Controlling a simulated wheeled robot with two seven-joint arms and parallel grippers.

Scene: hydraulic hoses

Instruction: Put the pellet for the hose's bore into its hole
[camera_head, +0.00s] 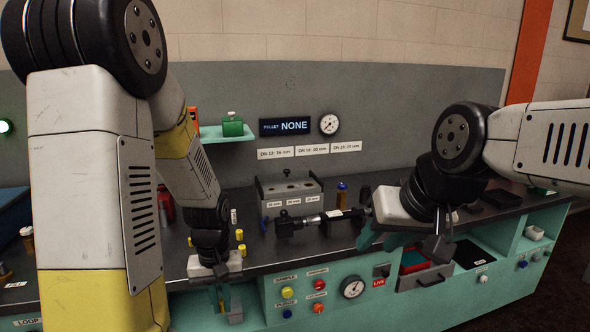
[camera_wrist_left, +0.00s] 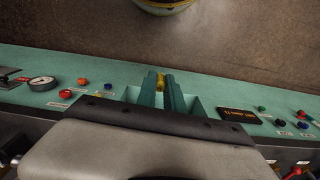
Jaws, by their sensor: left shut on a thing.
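My left gripper (camera_head: 222,304) hangs low in front of the bench's front edge. In the left wrist view its teal fingers (camera_wrist_left: 160,92) are shut on a small yellow pellet (camera_wrist_left: 161,81). More yellow pellets (camera_head: 240,235) stand on the bench behind the gripper. A grey block (camera_head: 290,190) has holes in its top and labels in mm on its front. A dark hose fitting with a shiny metal section (camera_head: 313,221) lies across the bench before it. My right gripper (camera_head: 382,240) is at the bench's right part; whether its fingers are open is unclear.
A dark display (camera_head: 285,127) reads "PELLET NONE". Three white size labels (camera_head: 310,150) are below it, beside a gauge (camera_head: 329,124). The teal front panel carries buttons and another gauge (camera_head: 352,288). A teal shelf (camera_head: 226,136) holds a green box. An open drawer (camera_head: 425,278) juts out at right.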

